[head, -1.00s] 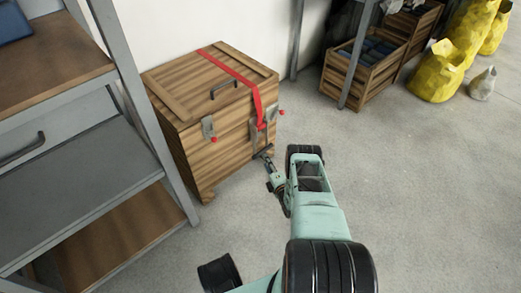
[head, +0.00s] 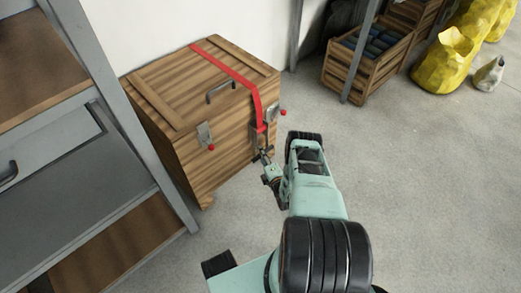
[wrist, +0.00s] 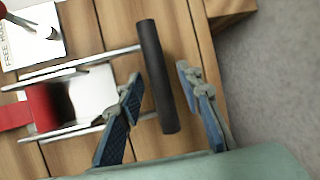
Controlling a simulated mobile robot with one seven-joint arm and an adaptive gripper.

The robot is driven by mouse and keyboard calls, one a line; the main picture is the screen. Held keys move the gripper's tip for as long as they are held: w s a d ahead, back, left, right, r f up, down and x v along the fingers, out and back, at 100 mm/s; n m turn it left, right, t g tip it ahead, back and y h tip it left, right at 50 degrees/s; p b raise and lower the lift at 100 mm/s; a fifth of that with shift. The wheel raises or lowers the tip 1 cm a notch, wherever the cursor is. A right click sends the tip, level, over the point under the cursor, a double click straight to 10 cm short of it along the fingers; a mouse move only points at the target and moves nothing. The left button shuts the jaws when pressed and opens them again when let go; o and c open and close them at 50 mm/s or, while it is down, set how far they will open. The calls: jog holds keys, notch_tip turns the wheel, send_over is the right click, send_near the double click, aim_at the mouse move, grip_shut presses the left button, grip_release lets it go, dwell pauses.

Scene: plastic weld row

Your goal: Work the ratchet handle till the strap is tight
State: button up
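A red strap (head: 228,65) runs over the lid and down the front of a wooden chest (head: 180,100). A metal ratchet (head: 258,137) sits on the chest front at the strap's lower end. In the wrist view the strap (wrist: 14,116) enters the ratchet frame, wound on its spool (wrist: 45,106). The ratchet's black handle bar (wrist: 157,80) stands out from the frame on two metal arms. My gripper (wrist: 160,76) is open, one finger on each side of the bar. A gap shows on the right; the left finger is close, and contact is unclear.
Red-tipped latches (head: 205,136) flank the ratchet; a white label plate (wrist: 38,38) is close by. Grey shelving (head: 88,100) stands left of the chest. A slatted crate (head: 363,62) and yellow sacks (head: 443,62) stand at the back right. The floor to the right is clear.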

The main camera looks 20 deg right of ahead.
jog(key=shift+w+f, duration=0.1)
jog(key=shift+w, duration=0.15)
grip_shut()
dwell(0.4)
